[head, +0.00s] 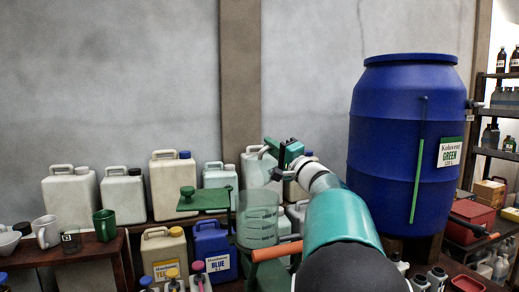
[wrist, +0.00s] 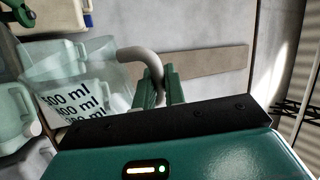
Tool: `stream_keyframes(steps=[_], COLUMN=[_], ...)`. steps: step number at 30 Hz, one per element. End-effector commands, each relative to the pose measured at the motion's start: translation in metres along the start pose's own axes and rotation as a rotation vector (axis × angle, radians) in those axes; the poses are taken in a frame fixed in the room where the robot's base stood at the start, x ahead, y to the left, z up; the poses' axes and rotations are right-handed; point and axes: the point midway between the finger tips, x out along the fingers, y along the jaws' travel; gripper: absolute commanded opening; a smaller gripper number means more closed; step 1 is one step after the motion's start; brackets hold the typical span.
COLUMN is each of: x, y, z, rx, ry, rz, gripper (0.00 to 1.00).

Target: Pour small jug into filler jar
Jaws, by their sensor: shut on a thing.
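My gripper (head: 272,147) reaches out over the shelf beside the canisters. In the wrist view its green fingers (wrist: 158,88) are closed on the curved grey handle of the small jug. The small jug (wrist: 78,88) is clear with black ml marks; its lower part is hidden behind my gripper. The wrist view is rolled about a quarter turn, so the jug appears strongly tipped. The filler jar (head: 258,217) looks like the clear open cylinder below my gripper in the head view. I cannot tell whether liquid is flowing.
A green plate with a knob (head: 205,198) is left of the jar. Pale canisters (head: 172,185) line the back, and a blue canister (head: 212,250) stands in front. A large blue drum (head: 400,150) is on the right. A green mug (head: 104,226) sits at left.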

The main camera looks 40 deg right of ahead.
Motion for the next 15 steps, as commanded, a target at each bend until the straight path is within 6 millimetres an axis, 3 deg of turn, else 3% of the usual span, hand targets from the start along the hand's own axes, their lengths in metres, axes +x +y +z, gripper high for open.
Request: stream_keyframes(steps=[15], x=[-0.007], y=[0.015], z=[-0.038], rx=[0.173], ry=[0.079], rz=[0.0], gripper=[0.0])
